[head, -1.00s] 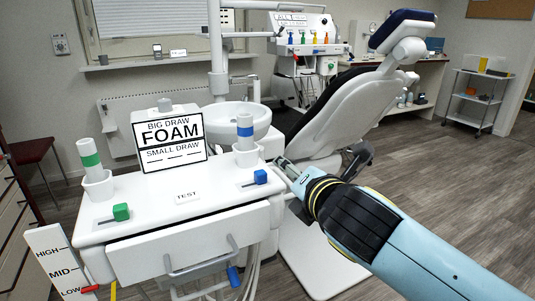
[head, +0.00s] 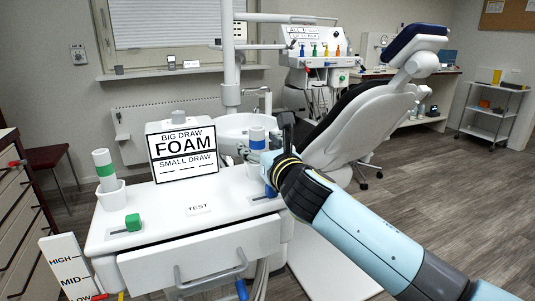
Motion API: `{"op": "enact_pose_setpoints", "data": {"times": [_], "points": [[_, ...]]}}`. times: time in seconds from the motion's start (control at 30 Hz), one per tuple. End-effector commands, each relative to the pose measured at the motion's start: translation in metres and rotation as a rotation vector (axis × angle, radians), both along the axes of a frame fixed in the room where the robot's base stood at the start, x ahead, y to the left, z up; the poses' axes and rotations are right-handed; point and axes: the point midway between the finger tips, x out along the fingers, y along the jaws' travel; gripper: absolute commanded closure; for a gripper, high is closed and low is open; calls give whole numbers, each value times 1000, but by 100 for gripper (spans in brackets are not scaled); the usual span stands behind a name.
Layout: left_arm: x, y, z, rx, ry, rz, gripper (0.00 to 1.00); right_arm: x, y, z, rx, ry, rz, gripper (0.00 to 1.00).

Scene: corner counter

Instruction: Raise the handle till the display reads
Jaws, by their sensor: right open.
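The display (head: 185,153) stands on the white unit and reads BIG DRAW, FOAM, then SMALL DRAW above blank dashes. A white upright handle with a blue band (head: 257,133) stands in its holder to the right. A similar handle with a green band (head: 104,165) stands in a holder (head: 111,196) at the left. My right gripper (head: 268,145) is open at the blue-banded handle, with its lower part and holder partly hidden. I cannot tell whether the fingers touch it. My left gripper is not in view.
A green knob (head: 133,222) and a blue knob, partly hidden by my gripper, sit on the white top (head: 170,215). A HIGH, MID, LOW scale (head: 68,265) stands front left. A basin (head: 232,127) and dental chair (head: 365,115) are behind.

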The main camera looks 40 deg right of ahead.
Motion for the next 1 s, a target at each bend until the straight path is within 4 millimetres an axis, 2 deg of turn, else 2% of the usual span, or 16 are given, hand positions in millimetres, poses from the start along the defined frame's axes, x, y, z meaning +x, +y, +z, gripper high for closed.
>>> {"op": "enact_pose_setpoints", "data": {"times": [0.13,0.4,0.87,1.0], "points": [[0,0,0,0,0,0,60,9,-2,0,1,0,0,39],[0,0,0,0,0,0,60,9,-2,0,1,0,0,39],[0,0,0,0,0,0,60,9,-2,0,2,1,0,99],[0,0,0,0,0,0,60,9,-2,1,2,0,0,100]]}}
